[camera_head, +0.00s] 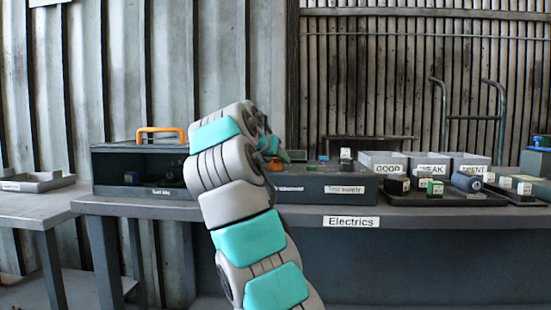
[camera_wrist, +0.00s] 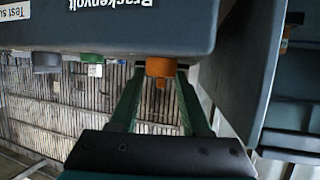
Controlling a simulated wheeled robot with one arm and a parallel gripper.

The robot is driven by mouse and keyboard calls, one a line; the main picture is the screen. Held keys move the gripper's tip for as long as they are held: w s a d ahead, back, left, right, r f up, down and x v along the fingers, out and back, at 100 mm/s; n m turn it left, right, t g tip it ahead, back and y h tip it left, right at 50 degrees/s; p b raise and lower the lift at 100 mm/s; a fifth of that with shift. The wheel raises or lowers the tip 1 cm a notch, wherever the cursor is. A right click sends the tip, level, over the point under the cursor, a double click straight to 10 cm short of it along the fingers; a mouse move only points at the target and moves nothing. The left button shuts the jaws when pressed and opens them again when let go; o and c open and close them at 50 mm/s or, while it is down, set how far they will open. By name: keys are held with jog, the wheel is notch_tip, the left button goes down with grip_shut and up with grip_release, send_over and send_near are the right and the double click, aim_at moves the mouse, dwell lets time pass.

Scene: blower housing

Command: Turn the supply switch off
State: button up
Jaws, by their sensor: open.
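The test supply unit (camera_head: 325,185) is a dark box on the bench, partly hidden by my arm in the head view. In the wrist view its body (camera_wrist: 95,25) fills the top left, with upside-down lettering. An orange knob (camera_wrist: 161,68), which looks like the supply switch, sticks out from it. My gripper (camera_wrist: 161,78) is open, its green fingers on either side of the orange knob. I cannot tell whether they touch it. In the head view my gripper is mostly hidden behind my arm.
A green button (camera_wrist: 92,58) and a grey knob (camera_wrist: 46,62) sit beside the orange one. A black open-fronted box with an orange handle (camera_head: 160,131) stands left. White bins (camera_head: 383,160) and a dark tray (camera_head: 430,198) with small parts are right.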

grip_shut()
dwell(0.3)
